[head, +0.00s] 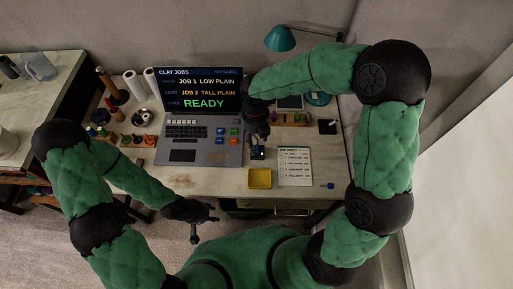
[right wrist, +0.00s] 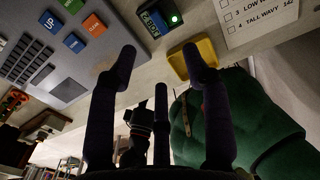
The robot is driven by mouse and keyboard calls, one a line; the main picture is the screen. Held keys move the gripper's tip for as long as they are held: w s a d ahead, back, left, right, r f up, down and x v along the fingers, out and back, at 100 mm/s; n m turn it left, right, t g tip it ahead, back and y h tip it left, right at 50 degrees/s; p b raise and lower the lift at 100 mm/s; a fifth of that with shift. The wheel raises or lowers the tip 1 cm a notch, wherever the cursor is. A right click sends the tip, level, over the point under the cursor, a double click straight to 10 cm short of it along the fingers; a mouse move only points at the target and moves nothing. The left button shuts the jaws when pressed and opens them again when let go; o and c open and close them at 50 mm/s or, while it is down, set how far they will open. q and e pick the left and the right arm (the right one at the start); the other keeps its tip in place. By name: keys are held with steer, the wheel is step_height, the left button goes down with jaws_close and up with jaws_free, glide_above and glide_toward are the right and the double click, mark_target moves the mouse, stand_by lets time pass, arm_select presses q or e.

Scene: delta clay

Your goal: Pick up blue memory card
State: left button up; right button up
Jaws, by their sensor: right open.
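A small blue piece (head: 330,185), which looks like the blue memory card, lies on the table near its front right edge, right of the paper sheet. It is too small to make out in detail, and I do not see it in the right wrist view. My right gripper (head: 259,141) is open and empty, above the table just right of the laptop, well left of the blue piece. Its spread fingers show in the right wrist view (right wrist: 163,68). My left gripper (head: 205,217) hangs in front of the table edge, fingers apart and empty.
A small reader with a green light (right wrist: 158,20) sits beside the laptop (head: 203,120), near a yellow tray (head: 260,179). A printed sheet (head: 295,166) lies right of the tray.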

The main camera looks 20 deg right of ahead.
steer(key=b, duration=0.1)
glide_above(256, 148)
steer(key=f, duration=0.4)
steer(key=shift+s+a+f, duration=0.1)
steer(key=shift+s+a, duration=0.05)
steer(key=shift+s, duration=0.15)
steer(key=f+b, duration=0.2)
steer(key=f, duration=0.1)
steer(key=f+b, duration=0.1)
steer(key=f, duration=0.1)
steer(key=shift+w, duration=0.35)
steer(key=c, duration=0.9)
steer(key=shift+r, duration=0.1)
